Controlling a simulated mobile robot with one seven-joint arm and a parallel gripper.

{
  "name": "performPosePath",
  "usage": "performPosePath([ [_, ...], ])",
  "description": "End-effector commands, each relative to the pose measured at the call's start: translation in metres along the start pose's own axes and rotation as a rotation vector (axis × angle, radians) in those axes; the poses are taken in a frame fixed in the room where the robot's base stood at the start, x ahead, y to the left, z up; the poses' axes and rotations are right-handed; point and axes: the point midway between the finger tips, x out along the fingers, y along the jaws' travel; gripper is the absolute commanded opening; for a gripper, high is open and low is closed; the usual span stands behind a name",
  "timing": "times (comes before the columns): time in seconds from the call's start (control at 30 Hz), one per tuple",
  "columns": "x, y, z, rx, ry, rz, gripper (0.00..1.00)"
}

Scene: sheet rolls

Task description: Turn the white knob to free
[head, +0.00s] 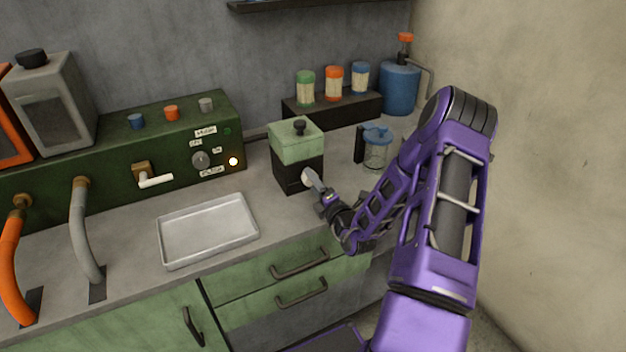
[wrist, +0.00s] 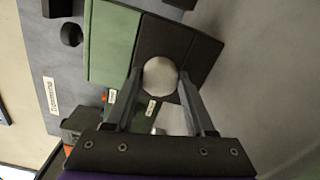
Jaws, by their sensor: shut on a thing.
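The white knob (wrist: 160,76) is round and sits on the dark lower front of a small box with a pale green top (head: 296,146). My gripper (wrist: 159,90) has one finger on each side of the knob, closed on it.
A metal tray (head: 164,250) lies left of the box. A green control panel (head: 90,160) with a tap and dial stands further left. A blue-lidded jar (head: 376,150) stands right of the box. A rack (head: 345,106) with several canisters and a blue bottle (head: 399,90) are behind.

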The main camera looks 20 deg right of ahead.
Motion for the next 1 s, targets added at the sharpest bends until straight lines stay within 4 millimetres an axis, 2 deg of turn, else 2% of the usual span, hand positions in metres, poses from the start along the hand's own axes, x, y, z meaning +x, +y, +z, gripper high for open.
performPosePath([
  [1.0,-0.0002,-0.0019,-0.0006,-0.966,0.002,-0.001,0.0],
])
